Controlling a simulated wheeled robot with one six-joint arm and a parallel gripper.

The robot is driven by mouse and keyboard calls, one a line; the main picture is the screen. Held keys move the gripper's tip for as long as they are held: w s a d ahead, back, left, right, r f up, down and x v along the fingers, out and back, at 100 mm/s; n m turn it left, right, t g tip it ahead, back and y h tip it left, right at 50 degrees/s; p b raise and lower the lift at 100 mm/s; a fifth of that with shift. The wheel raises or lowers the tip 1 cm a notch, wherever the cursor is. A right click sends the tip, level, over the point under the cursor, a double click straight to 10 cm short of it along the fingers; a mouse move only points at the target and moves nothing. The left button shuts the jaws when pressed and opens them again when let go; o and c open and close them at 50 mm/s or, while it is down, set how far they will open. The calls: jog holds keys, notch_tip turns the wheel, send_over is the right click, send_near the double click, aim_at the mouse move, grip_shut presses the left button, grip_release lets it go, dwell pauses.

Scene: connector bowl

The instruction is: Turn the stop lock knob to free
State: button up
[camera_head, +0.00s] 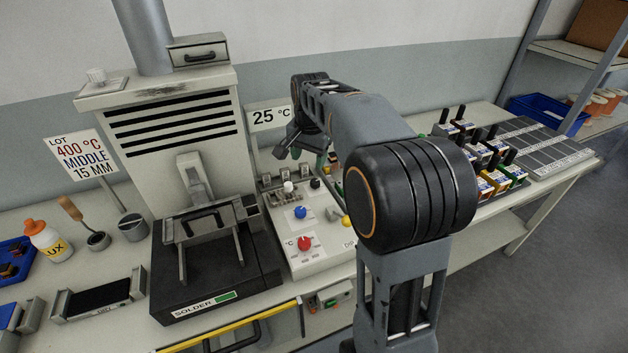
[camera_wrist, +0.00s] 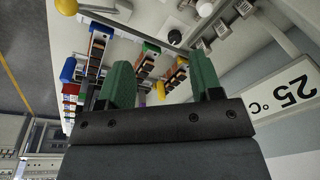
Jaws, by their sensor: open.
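A sloped white control panel (camera_head: 318,233) holds a red knob (camera_head: 304,243), a blue knob (camera_head: 300,212), a white knob (camera_head: 288,186) and a black knob (camera_head: 315,183). I cannot read which of these, if any, is the stop lock knob, nor its setting. My gripper (camera_head: 322,158) is above the panel's back end, partly hidden by my arm. In the wrist view its green fingers (camera_wrist: 162,78) are open and apart with nothing held between them. The black knob (camera_wrist: 174,37) and white knob (camera_wrist: 204,8) show beyond the fingertips, clear of them.
A solder machine (camera_head: 165,140) stands left of the panel, with a yellow bar (camera_head: 235,325) along the front. A small box (camera_head: 333,298) with a green part sits below the panel. A 25 °C sign (camera_head: 270,117) stands behind. Racks of coloured connectors (camera_head: 490,180) stand right.

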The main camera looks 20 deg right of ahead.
aim_at(315, 181)
jog(key=w+d+f+m+g, duration=0.2)
jog(key=w+d+f+m, duration=0.35)
jog(key=w, duration=0.45)
jog(key=shift+m, duration=0.55)
jog(key=f, duration=1.3)
jog(key=shift+w+d+f, duration=0.25)
jog(key=shift+d, duration=0.05)
